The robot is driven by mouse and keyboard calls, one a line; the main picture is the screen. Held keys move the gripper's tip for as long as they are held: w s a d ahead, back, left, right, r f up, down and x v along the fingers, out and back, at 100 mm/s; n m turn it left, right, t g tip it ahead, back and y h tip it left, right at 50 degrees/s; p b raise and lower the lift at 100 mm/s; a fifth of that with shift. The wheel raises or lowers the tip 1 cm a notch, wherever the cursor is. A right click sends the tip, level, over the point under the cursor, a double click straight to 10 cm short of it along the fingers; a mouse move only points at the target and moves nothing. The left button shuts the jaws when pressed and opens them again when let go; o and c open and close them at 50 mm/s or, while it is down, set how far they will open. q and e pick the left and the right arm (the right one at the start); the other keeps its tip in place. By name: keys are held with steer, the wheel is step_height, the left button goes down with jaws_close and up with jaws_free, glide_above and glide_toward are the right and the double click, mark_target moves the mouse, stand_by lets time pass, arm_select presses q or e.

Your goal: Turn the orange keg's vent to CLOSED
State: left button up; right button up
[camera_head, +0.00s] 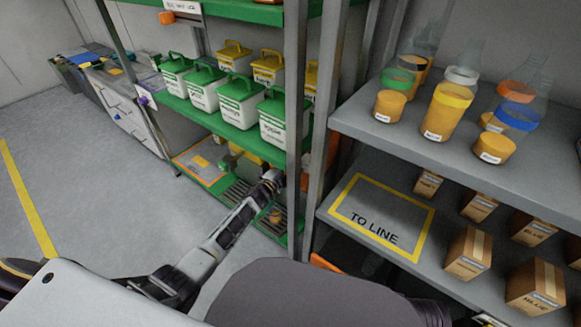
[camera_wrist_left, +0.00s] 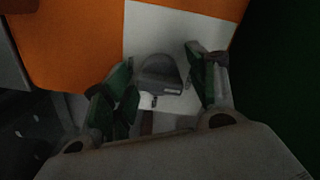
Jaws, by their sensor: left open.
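In the left wrist view the orange keg (camera_wrist_left: 75,45) fills the upper left, with a white panel (camera_wrist_left: 150,25) on it. A dark grey vent knob (camera_wrist_left: 160,76) with a rounded top and a small pale label stands in front of the panel. My left gripper (camera_wrist_left: 159,60) is open, with one green-tipped finger on each side of the knob. I cannot tell whether either finger touches it. The vent's markings are too dark to read. In the head view my left gripper (camera_head: 272,181) reaches into the green rack's lower level, and the keg cannot be made out there.
A grey rack post (camera_head: 296,110) stands close to my left gripper. To the right, a grey shelf (camera_head: 350,122) holds jars, with a yellow-framed TO LINE area (camera_head: 385,190) and boxes below. Grey floor (camera_head: 90,200) is clear.

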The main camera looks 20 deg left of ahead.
arm_select(q)
steer(key=v, duration=1.2)
stand_by(0.7)
stand_by(0.6)
